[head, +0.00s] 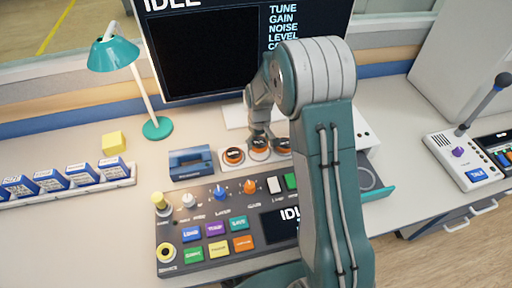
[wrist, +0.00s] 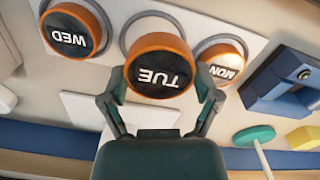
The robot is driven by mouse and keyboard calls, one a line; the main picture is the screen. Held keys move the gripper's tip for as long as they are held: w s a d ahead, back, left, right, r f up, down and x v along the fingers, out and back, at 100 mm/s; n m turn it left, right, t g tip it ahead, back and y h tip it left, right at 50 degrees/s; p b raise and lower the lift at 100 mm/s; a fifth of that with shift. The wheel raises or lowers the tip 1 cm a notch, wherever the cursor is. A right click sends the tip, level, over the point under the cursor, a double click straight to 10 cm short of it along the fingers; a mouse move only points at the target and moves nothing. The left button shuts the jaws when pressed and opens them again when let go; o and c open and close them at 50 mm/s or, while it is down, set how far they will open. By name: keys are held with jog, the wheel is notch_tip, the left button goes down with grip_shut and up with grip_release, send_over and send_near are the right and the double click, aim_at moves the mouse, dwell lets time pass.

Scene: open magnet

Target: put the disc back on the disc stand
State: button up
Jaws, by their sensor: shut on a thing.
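The orange-rimmed disc marked TUE (wrist: 158,68) has a black face and sits between the two fingers of my gripper (wrist: 161,82), which is shut on it. In the head view my gripper (head: 262,142) is over the middle of the white disc stand (head: 222,164). The disc marked MON (wrist: 221,62) and the disc marked WED (wrist: 76,30) sit at either side on the stand. A pale round seat shows around part of the TUE disc; I cannot tell whether the disc touches it.
A blue box (head: 191,162) stands left of the stand. A grey control panel (head: 190,228) with knobs and buttons lies in front. A teal lamp (head: 157,128), a yellow block (head: 113,142) and a monitor (head: 207,55) stand nearby. My arm hides part of the desk at right.

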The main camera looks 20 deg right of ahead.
aim_at(259, 147)
jog(key=shift+w+d+f, duration=0.25)
jog(key=shift+w+f, duration=0.15)
jog(key=shift+f, duration=0.1)
jog(key=shift+w+d+f, duration=0.25)
jog(key=shift+w+f, duration=0.1)
jog(key=shift+f, duration=0.15)
notch_tip(259, 147, down, 2)
jog(key=shift+f, duration=0.2)
jog(key=shift+a+f, duration=0.15)
jog(key=shift+f, duration=0.15)
jog(key=shift+a, duration=0.3)
jog(key=o, duration=1)
jog(key=shift+d, duration=0.1)
jog(key=shift+c, duration=0.2)
jog(key=shift+d, duration=0.25)
jog(key=shift+a, duration=0.1)
